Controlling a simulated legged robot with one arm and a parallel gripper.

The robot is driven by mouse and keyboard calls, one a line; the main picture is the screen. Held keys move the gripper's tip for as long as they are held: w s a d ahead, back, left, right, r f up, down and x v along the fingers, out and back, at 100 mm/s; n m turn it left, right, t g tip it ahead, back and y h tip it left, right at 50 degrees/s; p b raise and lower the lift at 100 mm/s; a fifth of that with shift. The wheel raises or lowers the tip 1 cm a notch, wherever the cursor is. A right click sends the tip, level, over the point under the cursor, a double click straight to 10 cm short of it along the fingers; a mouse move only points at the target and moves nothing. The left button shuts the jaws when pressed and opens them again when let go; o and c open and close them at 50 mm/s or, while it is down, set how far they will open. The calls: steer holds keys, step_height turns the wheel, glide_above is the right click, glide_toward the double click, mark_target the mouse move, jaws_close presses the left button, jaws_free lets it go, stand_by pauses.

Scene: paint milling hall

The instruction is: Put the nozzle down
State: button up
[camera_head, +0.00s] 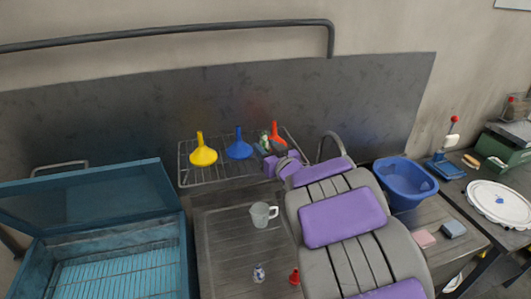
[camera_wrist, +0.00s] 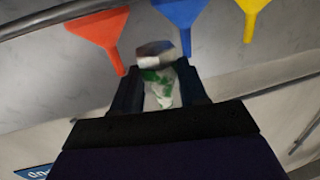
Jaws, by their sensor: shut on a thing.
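The nozzle (camera_wrist: 160,88) is a small whitish piece with green patches and a grey end. It sits between the two dark fingers of my gripper (camera_wrist: 160,95), which is shut on it. In the head view my gripper (camera_head: 267,151) is at the right part of the wire rack (camera_head: 190,177), close to the red funnel (camera_head: 275,131). The nozzle shows there only as a small green and pale patch. I cannot tell whether it touches the rack. My purple and grey arm hides the area below and to the right.
A yellow funnel (camera_head: 203,156) and a blue funnel (camera_head: 239,150) stand on the rack. A grey mug (camera_head: 261,215), a small white-and-blue item (camera_head: 259,273) and a small red item (camera_head: 294,277) are on the ribbed drainboard (camera_head: 222,250). A blue basin (camera_head: 404,183) stands right, an open teal cabinet (camera_head: 115,255) left.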

mark_target(262, 143)
steer(key=x, duration=0.3)
steer(key=shift+w+d, duration=0.2)
steer(key=shift+w+a+f, duration=0.1)
steer(key=shift+a+f, duration=0.1)
steer(key=shift+a, duration=0.1)
steer(key=shift+a+f, duration=0.15)
steer(key=shift+f, duration=0.2)
step_height(262, 143, down, 2)
steer(key=shift+f+b, duration=0.25)
steer(key=shift+b, duration=0.15)
steer(key=shift+d+f, duration=0.25)
steer(key=shift+d, duration=0.1)
steer(key=shift+d+r, duration=0.15)
steer(key=shift+d, duration=0.2)
steer(key=o, duration=1)
steer(key=shift+a, duration=0.6)
steer(key=shift+o, duration=0.2)
steer(key=shift+d, duration=0.4)
steer(key=shift+s+d, duration=0.25)
steer(key=shift+s, duration=0.15)
steer(key=v, duration=1.1)
steer(key=shift+p, duration=0.45)
